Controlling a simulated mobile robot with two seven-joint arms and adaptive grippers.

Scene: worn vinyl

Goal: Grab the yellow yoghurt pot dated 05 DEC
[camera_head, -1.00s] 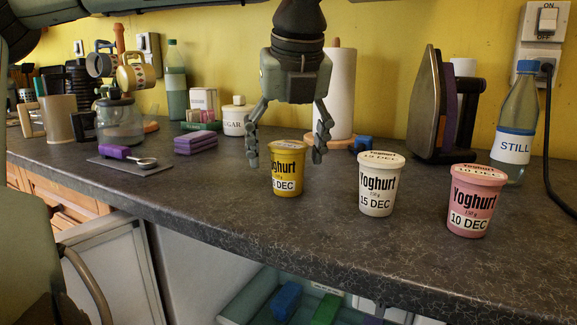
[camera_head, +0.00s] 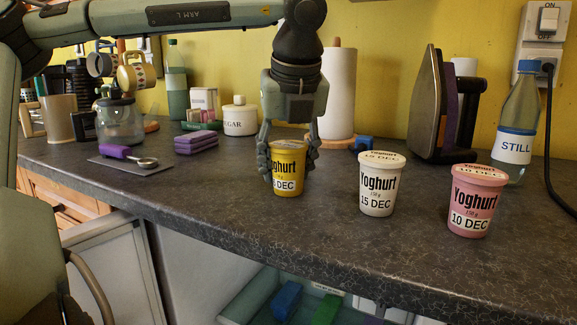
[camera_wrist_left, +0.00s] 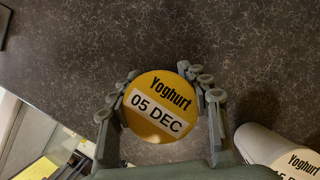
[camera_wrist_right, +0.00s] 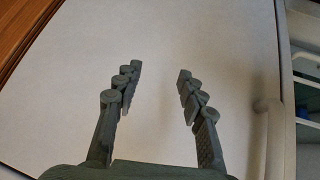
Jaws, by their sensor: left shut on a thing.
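The yellow yoghurt pot (camera_head: 286,178) stands upright on the dark worktop, the leftmost of three pots in the head view. Its lid (camera_wrist_left: 161,106) reads "05 DEC" in the left wrist view; its front label is partly covered by a finger. My left gripper (camera_head: 289,165) comes from above and is shut on the pot, fingers on both sides. My right gripper (camera_wrist_right: 158,85) is open and empty in the right wrist view, in front of a pale panel.
A white pot (camera_head: 379,190) dated 15 DEC and a pink pot (camera_head: 473,207) dated 10 DEC stand to the right. Behind are a paper roll (camera_head: 338,95), an iron (camera_head: 425,110), a water bottle (camera_head: 517,125) and a sugar jar (camera_head: 239,118). The worktop front edge is close.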

